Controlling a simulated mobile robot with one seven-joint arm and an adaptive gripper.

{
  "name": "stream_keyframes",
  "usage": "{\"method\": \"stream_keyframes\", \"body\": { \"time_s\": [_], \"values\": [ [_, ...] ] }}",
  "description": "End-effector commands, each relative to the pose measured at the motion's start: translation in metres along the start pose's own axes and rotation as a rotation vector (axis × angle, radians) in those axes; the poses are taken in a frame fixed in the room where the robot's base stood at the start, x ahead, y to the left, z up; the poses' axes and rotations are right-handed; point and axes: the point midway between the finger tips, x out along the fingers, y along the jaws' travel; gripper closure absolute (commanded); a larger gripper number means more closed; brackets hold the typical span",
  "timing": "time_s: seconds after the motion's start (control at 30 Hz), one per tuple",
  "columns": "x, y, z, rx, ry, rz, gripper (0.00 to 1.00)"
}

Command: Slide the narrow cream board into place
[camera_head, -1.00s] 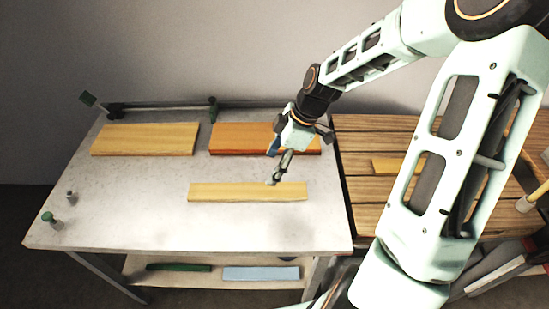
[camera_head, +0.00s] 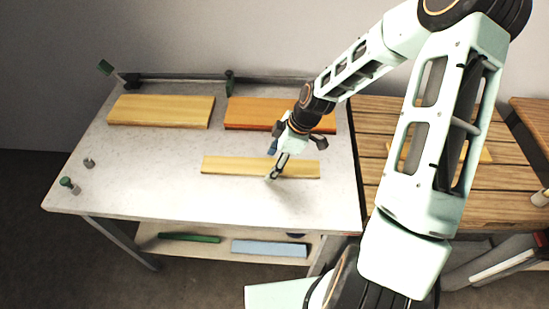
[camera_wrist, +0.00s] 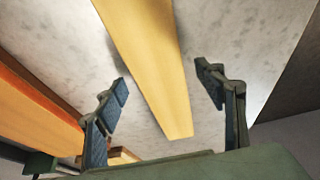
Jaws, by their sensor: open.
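The narrow cream board (camera_head: 225,165) lies flat on the grey-white table (camera_head: 130,175), apart from the wider boards behind it. It also shows in the wrist view (camera_wrist: 150,60), running lengthwise between my fingers with its end near the palm. My gripper (camera_head: 272,176) is at the board's front edge, near its middle, pointing down. In the wrist view my gripper (camera_wrist: 161,74) is open, with one finger on each side of the board and gaps between. I cannot tell how far the fingertips are above the table.
A wider cream board (camera_head: 160,111) and an orange board (camera_head: 250,113) lie at the back, before a dark rail (camera_head: 180,78). A green-topped peg (camera_head: 68,184) stands front left. A slatted wooden surface (camera_head: 370,150) adjoins on the right. The table front is clear.

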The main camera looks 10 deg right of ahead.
Motion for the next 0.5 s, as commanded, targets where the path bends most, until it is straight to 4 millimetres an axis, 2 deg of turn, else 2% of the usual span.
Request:
{"method": "stream_keyframes", "body": {
  "time_s": [0.17,0.5],
  "values": [
    [-0.0001,0.0002,0.0001,0.000,0.000,0.000,0.36],
    [-0.0003,0.0001,0.0001,0.001,0.000,0.000,0.74]
  ]
}}
